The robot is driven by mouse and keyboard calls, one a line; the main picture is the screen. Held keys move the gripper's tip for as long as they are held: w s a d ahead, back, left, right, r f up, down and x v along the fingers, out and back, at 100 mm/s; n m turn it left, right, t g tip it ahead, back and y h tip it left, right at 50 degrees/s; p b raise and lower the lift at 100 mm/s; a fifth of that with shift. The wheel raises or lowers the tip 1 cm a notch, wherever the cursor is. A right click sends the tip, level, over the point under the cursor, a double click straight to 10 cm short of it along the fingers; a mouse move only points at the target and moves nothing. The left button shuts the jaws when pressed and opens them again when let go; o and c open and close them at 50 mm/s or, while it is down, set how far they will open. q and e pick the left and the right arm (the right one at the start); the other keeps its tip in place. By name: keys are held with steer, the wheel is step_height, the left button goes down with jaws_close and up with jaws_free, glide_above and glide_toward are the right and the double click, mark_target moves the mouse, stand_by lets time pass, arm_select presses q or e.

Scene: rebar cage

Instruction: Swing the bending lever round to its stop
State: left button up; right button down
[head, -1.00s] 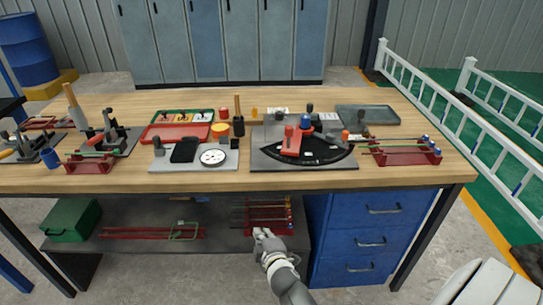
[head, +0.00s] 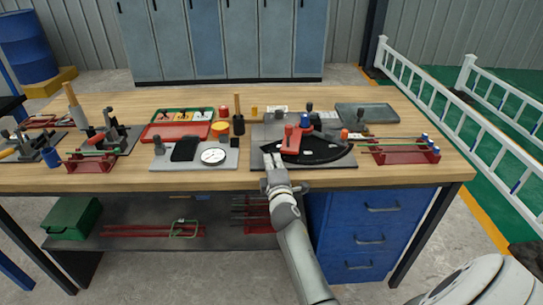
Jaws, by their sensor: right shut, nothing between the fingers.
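The bending lever (head: 291,142) is red, with a red upright knob. It sits on the bender, over a black fan-shaped plate (head: 325,154) with pale marks. A blue-topped post (head: 305,121) stands beside the lever. The bender's grey base plate (head: 262,134) lies on the workbench. My right gripper (head: 272,160) is shut and empty at the front left of the bender, just in front of the lever. I cannot tell whether it touches the plate. It hides part of the base's front left corner. My left gripper is not in view.
A grey plate with a dial gauge (head: 213,157) lies left of the bender. A red rack with bars (head: 405,152) stands to its right. A grey tray (head: 367,115) and a red tray (head: 176,134) lie further back. The front edge strip of the bench is clear.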

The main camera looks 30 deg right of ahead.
steer(key=shift+x, duration=1.4)
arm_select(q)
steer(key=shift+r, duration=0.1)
arm_select(e)
steer(key=shift+s, duration=0.1)
